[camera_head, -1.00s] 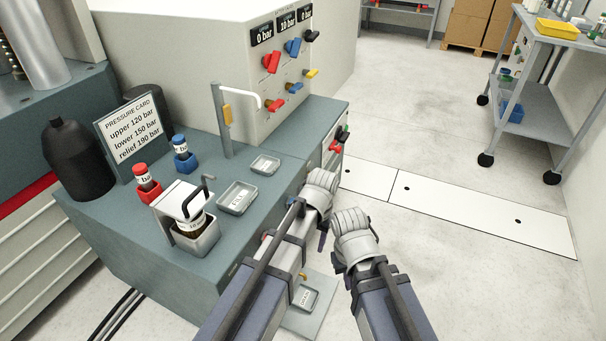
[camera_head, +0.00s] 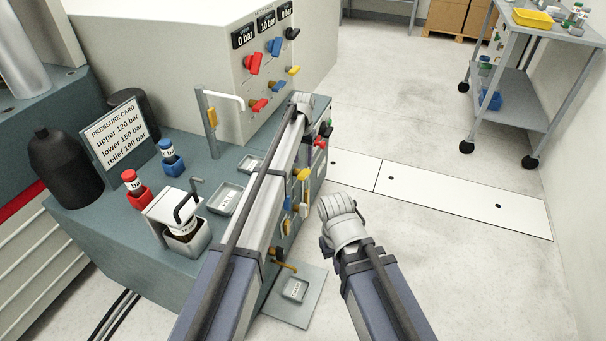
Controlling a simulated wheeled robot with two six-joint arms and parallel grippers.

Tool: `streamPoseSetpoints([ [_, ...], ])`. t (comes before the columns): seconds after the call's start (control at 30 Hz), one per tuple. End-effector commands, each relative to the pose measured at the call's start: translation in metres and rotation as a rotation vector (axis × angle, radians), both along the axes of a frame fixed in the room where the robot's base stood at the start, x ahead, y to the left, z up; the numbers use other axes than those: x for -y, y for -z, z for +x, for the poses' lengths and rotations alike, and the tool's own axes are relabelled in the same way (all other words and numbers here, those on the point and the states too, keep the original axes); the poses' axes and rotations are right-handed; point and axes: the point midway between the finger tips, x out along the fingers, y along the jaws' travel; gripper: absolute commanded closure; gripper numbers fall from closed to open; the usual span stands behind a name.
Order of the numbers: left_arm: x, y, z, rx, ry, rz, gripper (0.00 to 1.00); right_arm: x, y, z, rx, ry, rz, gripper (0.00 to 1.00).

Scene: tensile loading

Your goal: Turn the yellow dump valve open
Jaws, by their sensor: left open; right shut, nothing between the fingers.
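Several yellow handles show in the head view, and I cannot tell for certain which is the dump valve. Other yellow handles (camera_head: 303,174) are on the bench's front side, partly hidden by my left arm. My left gripper (camera_head: 301,103) is open, at the bench's far edge, below the valve panel and apart from its handles. My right gripper (camera_head: 340,222) is shut and empty, over the floor right of the bench front. Both sets of fingertips are mostly hidden behind the wrists.
Red (camera_head: 253,64), blue (camera_head: 274,46) and black (camera_head: 292,33) handles share the panel. A white-handled post (camera_head: 210,120), small trays (camera_head: 225,199) and bottles stand on the bench. A drain tray (camera_head: 294,290) lies low at the front. The right-hand floor is clear up to a trolley (camera_head: 505,95).

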Motion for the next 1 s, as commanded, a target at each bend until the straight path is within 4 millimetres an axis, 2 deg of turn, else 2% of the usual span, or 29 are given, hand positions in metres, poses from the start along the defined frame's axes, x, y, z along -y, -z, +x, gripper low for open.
streamPoseSetpoints([
  [0.53, 0.000, 0.066, 0.000, 0.000, 0.000, 0.000, 0.50, 0.000, 0.067, 0.001, 0.001, -0.009, 0.002, 1.00],
  [0.67, 0.000, 0.072, 0.000, 0.000, 0.000, 0.000, 0.50, -0.001, 0.072, 0.001, 0.002, -0.011, 0.003, 1.00],
  [0.93, 0.000, 0.071, 0.000, 0.000, 0.000, 0.000, 0.50, -0.001, 0.071, 0.001, 0.002, -0.012, 0.003, 1.00],
  [1.0, 0.000, 0.071, 0.000, 0.000, 0.000, 0.000, 0.56, -0.001, 0.071, 0.001, 0.002, -0.012, 0.003, 1.00],
])
